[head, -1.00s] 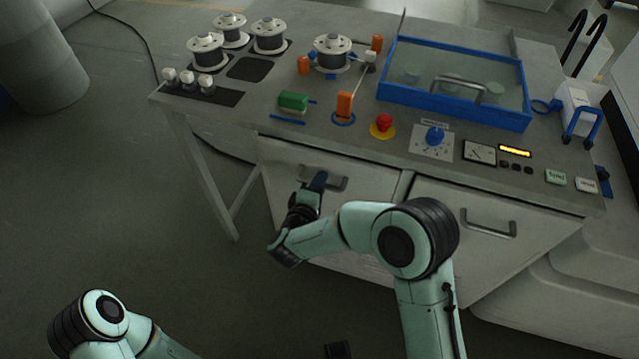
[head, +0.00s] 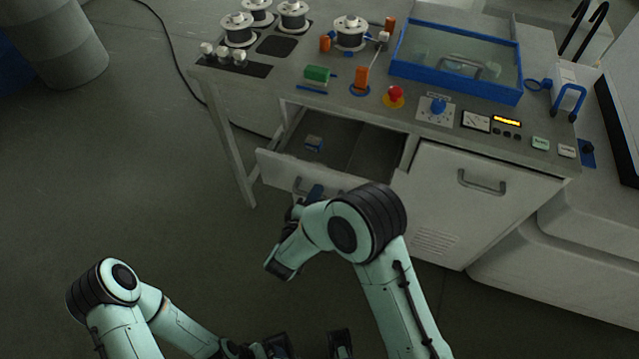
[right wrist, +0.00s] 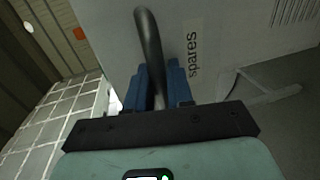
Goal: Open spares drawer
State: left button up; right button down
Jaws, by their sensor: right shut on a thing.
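The spares drawer (head: 278,168) at the left of the bench stands partly pulled out in the head view. In the right wrist view the drawer front (right wrist: 240,60) carries the label "spares" (right wrist: 194,47). My right gripper (head: 313,193) is at the drawer front, its blue fingers shut on the dark bar handle (right wrist: 150,45); it also shows in the right wrist view (right wrist: 160,85). My left gripper (head: 310,346) is low at the bottom edge, empty, with its two dark fingers apart.
The closed right door with its own handle (head: 481,184) is beside the drawer. Floor left of the bench is clear.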

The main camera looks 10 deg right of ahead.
jog(key=shift+f+p+v, duration=0.15)
jog(key=shift+f+v, duration=0.05)
jog(key=shift+v, duration=0.7)
jog(key=shift+f+p+v, duration=0.15)
jog(key=shift+v, duration=0.75)
jog(key=shift+f+p+v, duration=0.15)
jog(key=shift+f+v, duration=0.05)
jog(key=shift+v, duration=0.7)
jog(key=shift+s, duration=0.1)
jog(key=c, duration=1.2)
grip_release()
jog(key=shift+a, duration=0.1)
jog(key=v, duration=1.3)
jog(key=shift+s+r, duration=0.1)
jog(key=shift+s, duration=0.1)
